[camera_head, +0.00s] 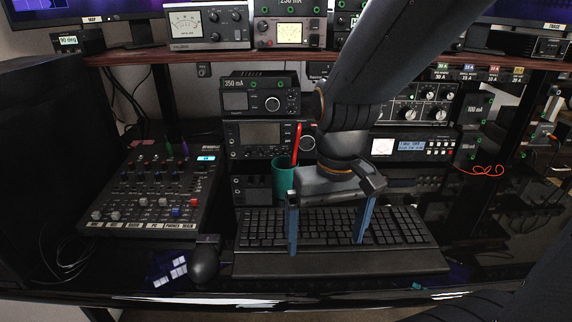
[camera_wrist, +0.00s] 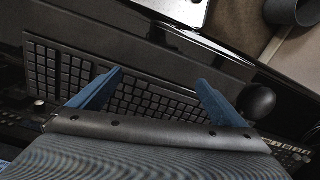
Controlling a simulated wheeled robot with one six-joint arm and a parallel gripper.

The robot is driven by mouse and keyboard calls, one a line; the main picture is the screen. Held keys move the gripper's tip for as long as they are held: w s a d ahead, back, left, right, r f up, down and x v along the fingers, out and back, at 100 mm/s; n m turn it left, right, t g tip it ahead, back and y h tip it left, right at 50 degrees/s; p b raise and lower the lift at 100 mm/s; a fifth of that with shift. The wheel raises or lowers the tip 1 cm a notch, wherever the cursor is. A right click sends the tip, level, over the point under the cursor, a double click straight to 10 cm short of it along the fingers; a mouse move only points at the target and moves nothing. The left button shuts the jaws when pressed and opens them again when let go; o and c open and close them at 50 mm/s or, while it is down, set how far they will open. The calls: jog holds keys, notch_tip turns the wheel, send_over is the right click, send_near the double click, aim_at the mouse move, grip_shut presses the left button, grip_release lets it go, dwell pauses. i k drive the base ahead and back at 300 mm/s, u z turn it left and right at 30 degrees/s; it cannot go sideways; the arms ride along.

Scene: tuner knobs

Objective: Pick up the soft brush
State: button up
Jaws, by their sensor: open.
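I cannot clearly make out a soft brush in either view. A teal cup (camera_head: 285,178) stands behind the keyboard, with a red stick-like thing (camera_head: 297,146) upright in it; I cannot tell whether that is the brush. My gripper (camera_head: 326,240) points down over the keyboard, to the right of the cup and nearer the front. Its two blue fingers are wide apart with nothing between them. In the wrist view, my gripper (camera_wrist: 160,79) also shows open and empty above the keys.
The black keyboard (camera_head: 405,228) lies at the desk front, with a mouse (camera_head: 204,262) to its left. A mixer (camera_head: 150,190) stands at the left. Stacked radios (camera_head: 262,142) stand behind the cup, under a wooden shelf (camera_head: 400,56). Red wire (camera_head: 487,170) lies at the right.

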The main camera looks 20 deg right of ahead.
aim_at(298, 130)
jog(key=u, duration=2.7)
jog(key=k, duration=0.95)
jog(key=z, duration=2)
